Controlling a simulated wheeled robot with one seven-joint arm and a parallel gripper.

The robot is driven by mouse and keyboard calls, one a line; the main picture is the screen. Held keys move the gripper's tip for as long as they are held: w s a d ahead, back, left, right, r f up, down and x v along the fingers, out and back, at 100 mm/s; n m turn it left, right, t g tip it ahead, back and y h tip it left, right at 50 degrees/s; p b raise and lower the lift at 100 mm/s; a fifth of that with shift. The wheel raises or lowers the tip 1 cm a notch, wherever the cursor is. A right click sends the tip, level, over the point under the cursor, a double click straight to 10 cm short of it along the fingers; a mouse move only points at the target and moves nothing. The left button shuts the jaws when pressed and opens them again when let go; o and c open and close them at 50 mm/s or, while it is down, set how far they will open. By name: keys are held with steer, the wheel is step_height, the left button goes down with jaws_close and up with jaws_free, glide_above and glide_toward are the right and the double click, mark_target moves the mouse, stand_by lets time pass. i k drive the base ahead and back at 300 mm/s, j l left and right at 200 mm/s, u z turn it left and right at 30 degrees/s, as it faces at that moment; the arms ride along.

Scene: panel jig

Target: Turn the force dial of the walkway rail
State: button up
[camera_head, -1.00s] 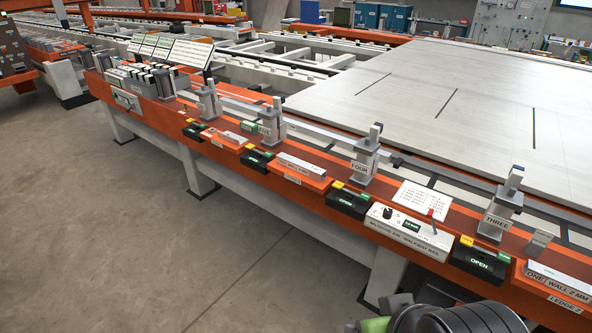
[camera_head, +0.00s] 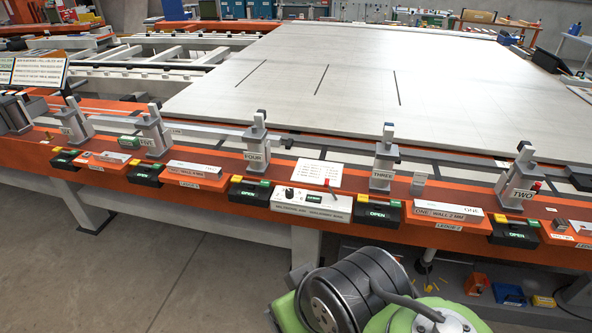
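The walkway rail (camera_head: 200,172) is the orange beam that runs across the view along the near edge of the large panel. On it sits a white control box (camera_head: 312,208) with lettering on its front. A small dark round knob, the force dial (camera_head: 290,194), is on the box's top at the left. A small display is beside it and a red lever (camera_head: 328,187) stands at the right. Which way the dial points is too small to tell. My arm shows at the bottom, below the box. My gripper is not in the picture.
Clamp posts labelled FOUR (camera_head: 257,150), THREE (camera_head: 384,165) and TWO (camera_head: 519,185) stand along the rail. Black boxes with green OPEN displays (camera_head: 376,214) sit between them. A printed sheet (camera_head: 316,174) lies behind the control box. The floor at the lower left is clear.

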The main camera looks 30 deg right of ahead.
mark_target(289, 191)
steer(key=i+l+u, duration=0.2)
steer(key=i+u, duration=0.15)
steer(key=i+l+u, duration=0.35)
steer(key=i+j, duration=0.05)
